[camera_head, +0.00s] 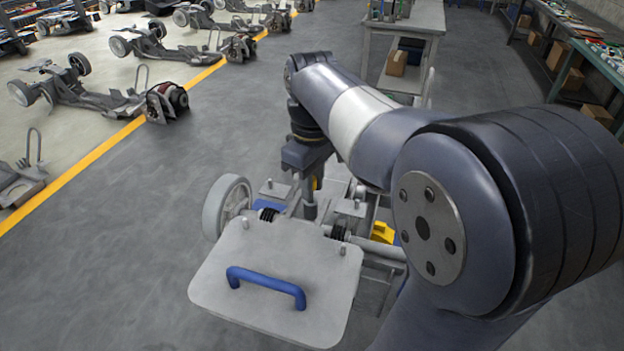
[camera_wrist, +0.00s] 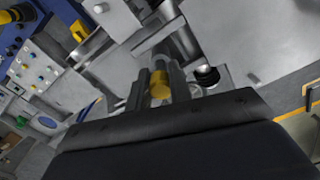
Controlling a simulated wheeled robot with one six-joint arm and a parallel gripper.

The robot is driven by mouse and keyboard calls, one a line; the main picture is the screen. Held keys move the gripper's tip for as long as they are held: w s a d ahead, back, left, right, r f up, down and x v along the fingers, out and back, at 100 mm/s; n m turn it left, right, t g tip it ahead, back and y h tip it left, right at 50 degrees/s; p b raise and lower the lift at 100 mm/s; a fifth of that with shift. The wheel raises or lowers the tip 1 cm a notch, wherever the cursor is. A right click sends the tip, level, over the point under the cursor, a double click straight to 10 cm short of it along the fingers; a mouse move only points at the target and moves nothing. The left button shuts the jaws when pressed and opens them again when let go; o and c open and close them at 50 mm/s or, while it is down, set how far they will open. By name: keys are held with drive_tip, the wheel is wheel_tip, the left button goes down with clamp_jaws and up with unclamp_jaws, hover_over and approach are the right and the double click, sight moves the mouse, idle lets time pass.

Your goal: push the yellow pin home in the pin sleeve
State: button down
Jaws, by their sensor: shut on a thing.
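The yellow pin (camera_wrist: 159,88) is between the two fingers of my gripper (camera_wrist: 161,76) in the wrist view, and the fingers are shut on it. In the head view my gripper (camera_head: 309,208) points down over a chassis, behind a grey plate. A small bit of yellow (camera_head: 316,184) shows beside the fingers there. The pin sleeve cannot be made out clearly. The fingers and the chassis parts hide the pin's far end, so I cannot tell whether it is in the sleeve.
The grey plate (camera_head: 250,260) with a blue handle (camera_head: 266,285) lies in front of my gripper. A wheel (camera_head: 227,205) stands to its left. A yellow part (camera_head: 382,232) is at the right. More chassis (camera_head: 75,85) stand beyond a yellow floor line. Open floor lies left.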

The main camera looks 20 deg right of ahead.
drive_tip(key=shift+f+b, duration=0.65)
drive_tip(key=shift+f, duration=0.55)
drive_tip(key=c, duration=1.2)
unclamp_jaws()
drive_tip(key=shift+r, duration=0.1)
wheel_tip(320, 180, up, 11)
drive_tip(key=shift+f+p, duration=0.15)
drive_tip(key=shift+p, duration=0.25)
drive_tip(key=shift+f, duration=4.7)
drive_tip(key=shift+f, duration=0.15)
